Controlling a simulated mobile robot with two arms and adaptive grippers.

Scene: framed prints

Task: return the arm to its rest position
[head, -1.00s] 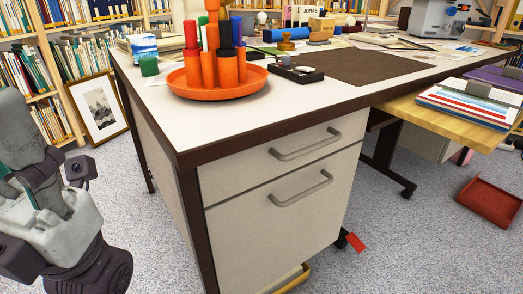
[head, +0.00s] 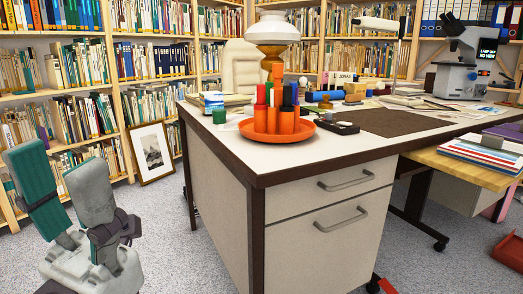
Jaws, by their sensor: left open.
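My left gripper (head: 57,162) is at the left side of the head view, pointing up, over the carpet in front of the bookshelves. Its two grey fingers with teal pads stand apart, and nothing shows between them. It is well to the left of the desk and touches nothing that I can see. My right gripper is not in view.
A white desk (head: 225,222) with dark edges fills the middle. On it are an orange tray (head: 275,136) with orange holders and a microscope (head: 466,60). A framed print (head: 151,152) leans on the bookshelf (head: 168,105). A red tray (head: 508,252) is on the floor at right. Carpet lies between gripper and desk.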

